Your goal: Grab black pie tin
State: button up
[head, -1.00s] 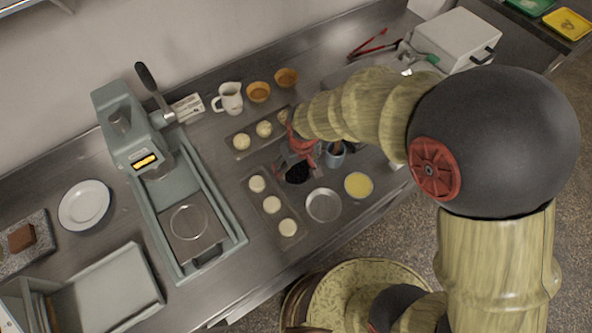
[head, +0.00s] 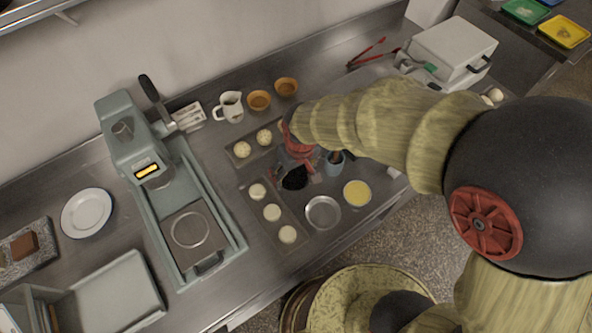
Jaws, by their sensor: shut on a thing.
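The black pie tin (head: 294,178) is a small dark round thing in the middle of the counter, between the two dough trays. My red gripper (head: 305,170) is right over it, with its fingers shut on it. Part of the tin is hidden by the fingers. The tin looks slightly tilted; I cannot tell whether it touches the counter.
A tray with dough rounds (head: 272,213) is close at the left, and another dough tray (head: 242,150) lies behind. A silver tin (head: 322,212), a yellow-filled bowl (head: 357,193) and a grey-blue cup (head: 334,163) stand close by. A press (head: 165,190) stands further left.

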aim_at(291, 187)
jog(key=s+r, duration=0.3)
jog(key=r, duration=0.1)
jog(key=shift+a+p, duration=0.4)
jog(key=s+a+r+p, duration=0.1)
jog(key=s+a+r, duration=0.1)
jog(key=s, duration=0.6)
jog(key=shift+s+r, duration=0.3)
jog(key=shift+r, duration=0.5)
